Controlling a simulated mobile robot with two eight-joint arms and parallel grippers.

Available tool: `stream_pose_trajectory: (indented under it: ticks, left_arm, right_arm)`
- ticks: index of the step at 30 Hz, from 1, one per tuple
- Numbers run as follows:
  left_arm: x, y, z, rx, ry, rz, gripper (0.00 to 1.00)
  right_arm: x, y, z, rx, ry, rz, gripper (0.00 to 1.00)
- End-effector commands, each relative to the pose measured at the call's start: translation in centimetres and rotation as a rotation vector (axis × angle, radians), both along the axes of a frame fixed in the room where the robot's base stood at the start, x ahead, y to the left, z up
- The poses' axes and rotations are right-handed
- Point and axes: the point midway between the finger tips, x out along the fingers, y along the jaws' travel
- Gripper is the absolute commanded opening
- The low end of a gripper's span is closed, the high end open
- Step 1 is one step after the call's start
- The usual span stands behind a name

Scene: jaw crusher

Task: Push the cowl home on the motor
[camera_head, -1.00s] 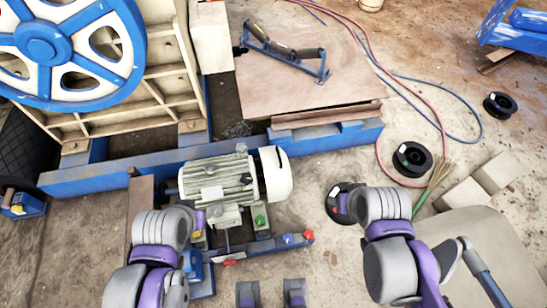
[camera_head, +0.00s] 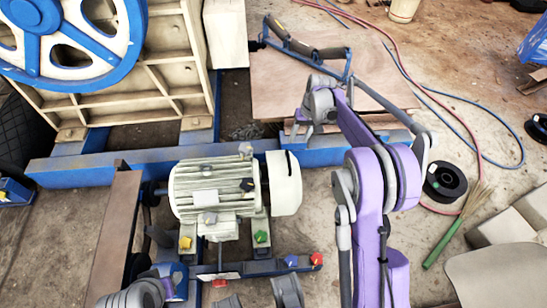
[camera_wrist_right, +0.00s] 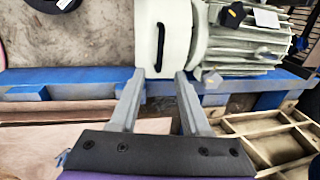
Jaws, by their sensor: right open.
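The cream finned motor (camera_head: 213,192) lies on its side on a stand by the blue beam, and it also shows in the wrist view (camera_wrist_right: 245,42). The smooth white cowl (camera_head: 283,184), with a black slot, sits at the motor's right end; I cannot tell how deep it sits. In the right wrist view the cowl (camera_wrist_right: 163,30) is at the top middle. My right gripper (camera_wrist_right: 160,78) is open and empty, its fingertips close to the cowl's far side; contact is unclear. In the head view my right arm bends over right of the cowl.
A blue beam (camera_head: 75,173) runs behind the motor. A plywood board (camera_head: 285,82) behind it carries a blue-framed tool (camera_head: 305,50). A black spool (camera_head: 445,181) and hoses lie to the right.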

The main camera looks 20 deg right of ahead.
Motion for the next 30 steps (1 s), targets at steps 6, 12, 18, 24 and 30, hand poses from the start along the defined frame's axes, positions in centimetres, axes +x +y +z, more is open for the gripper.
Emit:
stream_pose_trajectory:
  ticks: [6,12,18,24,30]
  left_arm:
    - [0.1,0.0,-1.1,0.0,0.003,0.0,0.5]
    - [0.3,0.0,-1.9,0.0,0.006,0.0,0.5]
    - [0.4,0.0,-3.0,0.0,0.009,0.0,0.5]
    - [0.5,0.0,-3.6,0.0,0.01,0.0,0.5]
    - [0.5,0.0,-3.7,0.0,0.01,0.0,0.5]
  right_arm:
    - [0.9,-0.7,-2.8,0.013,0.015,-0.008,0.47]
    - [1.1,-0.1,-5.8,0.013,0.014,-0.007,0.47]
    - [1.3,0.6,-9.6,0.012,0.014,-0.007,0.47]
    - [1.4,1.1,-12.0,0.012,0.014,-0.006,0.47]
    - [1.4,1.3,-12.8,0.012,0.013,-0.007,0.47]
